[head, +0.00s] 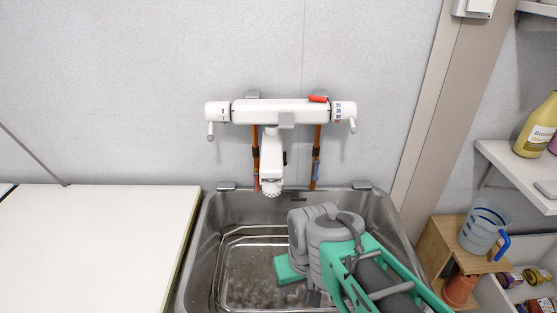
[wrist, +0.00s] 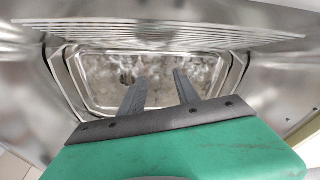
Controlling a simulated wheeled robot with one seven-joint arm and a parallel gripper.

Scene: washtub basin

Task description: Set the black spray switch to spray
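A white wall faucet (head: 285,112) is mounted above the basin, with a white spout and spray head (head: 270,187) hanging down. A small black switch (head: 285,157) sits on the right side of the spout; its setting is too small to tell. My gripper shows in the wrist view (wrist: 160,77) with its two grey fingers apart and nothing between them. It is over the basin, below and to the right of the faucet, apart from the switch. In the head view my arm hides most of the gripper. The switch is not in the wrist view.
The steel basin (head: 207,235) has a wire rack (head: 235,238) inside. A white counter (head: 90,245) lies to the left. Copper pipes (head: 317,150) run behind the spout. A shelf (head: 510,170) with a yellow bottle (head: 538,125) and a blue-handled jug (head: 483,232) are at right.

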